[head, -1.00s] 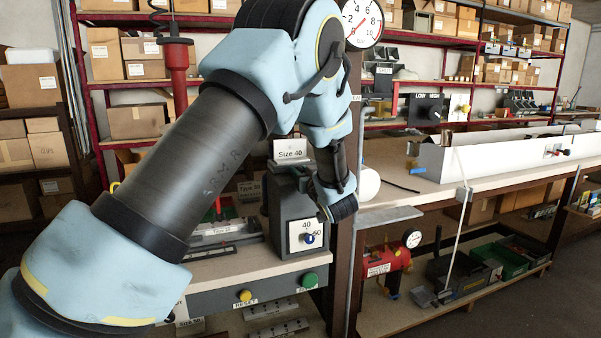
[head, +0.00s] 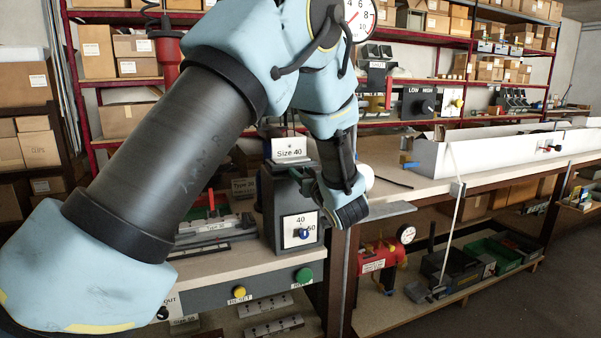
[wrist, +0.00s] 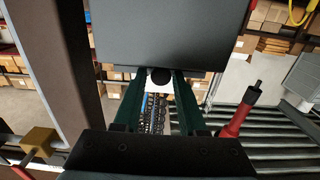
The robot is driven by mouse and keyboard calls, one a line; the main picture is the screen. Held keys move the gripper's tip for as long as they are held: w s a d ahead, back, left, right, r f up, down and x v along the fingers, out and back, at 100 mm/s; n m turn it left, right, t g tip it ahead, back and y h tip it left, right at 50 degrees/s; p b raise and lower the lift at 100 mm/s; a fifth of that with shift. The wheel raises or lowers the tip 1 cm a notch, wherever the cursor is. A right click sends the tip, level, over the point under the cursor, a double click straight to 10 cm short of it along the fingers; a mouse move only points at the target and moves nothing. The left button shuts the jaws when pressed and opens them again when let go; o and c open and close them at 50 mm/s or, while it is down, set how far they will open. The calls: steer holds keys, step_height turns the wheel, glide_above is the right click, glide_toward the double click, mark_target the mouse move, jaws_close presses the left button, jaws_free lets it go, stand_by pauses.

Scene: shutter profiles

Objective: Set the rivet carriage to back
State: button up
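In the head view my gripper's end of the arm (head: 345,205) hangs beside the right side of a dark grey unit (head: 280,205) with a "Size 40" sign and a small blue knob; the fingers are not clear there. In the wrist view the two dark green fingers of my gripper (wrist: 160,82) stand apart. A round black knob (wrist: 160,77) shows between their tips, below a large grey panel (wrist: 170,35). I cannot tell whether the fingers touch it. No part is labelled as the rivet carriage, so I cannot identify it for certain.
A red handle with a black tip (wrist: 240,112) stands close to the right finger. A brass block (wrist: 40,140) is at lower left. In the head view, yellow (head: 239,292) and green (head: 303,275) buttons sit on the bench front. A long white trough (head: 490,152) lies to the right.

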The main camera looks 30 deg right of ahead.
steer(key=shift+o, duration=1.4)
steer(key=shift+w, duration=0.15)
steer(key=s+a+b, duration=0.1)
steer(key=s+b, duration=0.2)
steer(key=s, duration=0.7)
steer(key=shift+s+a, duration=0.2)
steer(key=shift+s, duration=0.2)
